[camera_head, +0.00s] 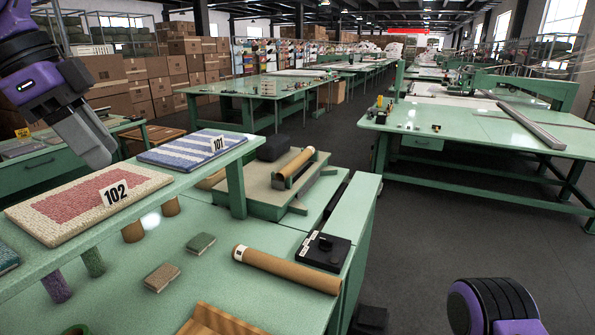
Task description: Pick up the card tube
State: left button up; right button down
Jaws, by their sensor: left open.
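A brown card tube (287,270) with a white label at its left end lies on the green table, right of centre, beside a black box. A similar brown tube (296,163) rests on a raised beige-topped device behind it. I cannot tell from looks alone which one the task names. My left gripper (92,150) hangs at the upper left, above the raised shelf and well apart from both tubes. It is open and nothing shows in it. At the lower right only a purple and black part of my right arm shows; its gripper is out of view.
A green shelf (188,181) over the table holds a red-patterned sample marked 102 (88,198) and a blue-striped one marked 101 (183,150). A black box (326,250), small fabric blocks (162,277) and a wooden item (220,320) lie nearby. Dark floor (440,225) is clear at right.

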aim_at(283, 174)
jog(key=z, duration=1.15)
jog(key=i, duration=1.3)
jog(key=u, duration=0.25)
jog(key=i, duration=1.25)
jog(key=u, duration=0.6)
